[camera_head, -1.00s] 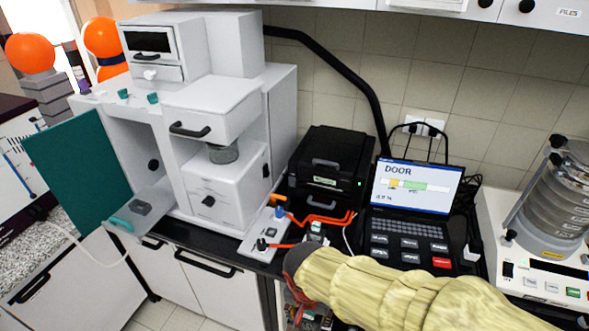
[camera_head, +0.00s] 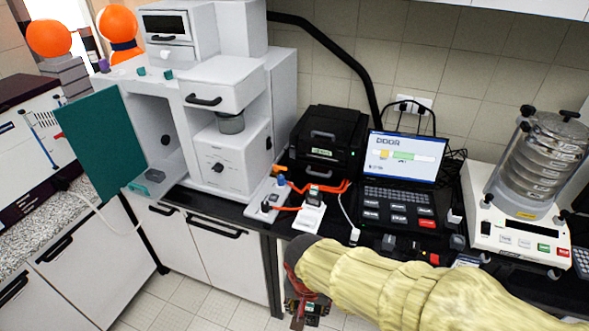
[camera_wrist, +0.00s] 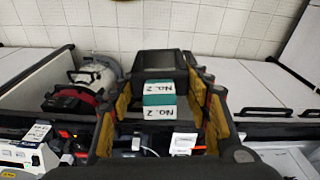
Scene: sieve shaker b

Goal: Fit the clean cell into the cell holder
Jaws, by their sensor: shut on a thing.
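In the wrist view my gripper (camera_wrist: 160,118) has yellow-padded fingers on both sides of a small teal and white block marked "No. 2" (camera_wrist: 160,100), and is shut on it. This block appears to be the cell. In the head view my gripper (camera_head: 303,308) hangs below the yellow sleeve, in front of the counter edge and low. The block cannot be made out there. The white instrument (camera_head: 220,165) has an open teal door (camera_head: 103,145) and an open chamber with a small grey pad (camera_head: 155,176). I cannot tell which part is the cell holder.
A black box (camera_head: 328,145) and a laptop (camera_head: 402,165) showing "DOOR" stand on the dark counter. A small white unit (camera_head: 308,212) with orange cables sits near its front edge. A sieve stack (camera_head: 545,165) stands at the right. Floor is free before the cabinets.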

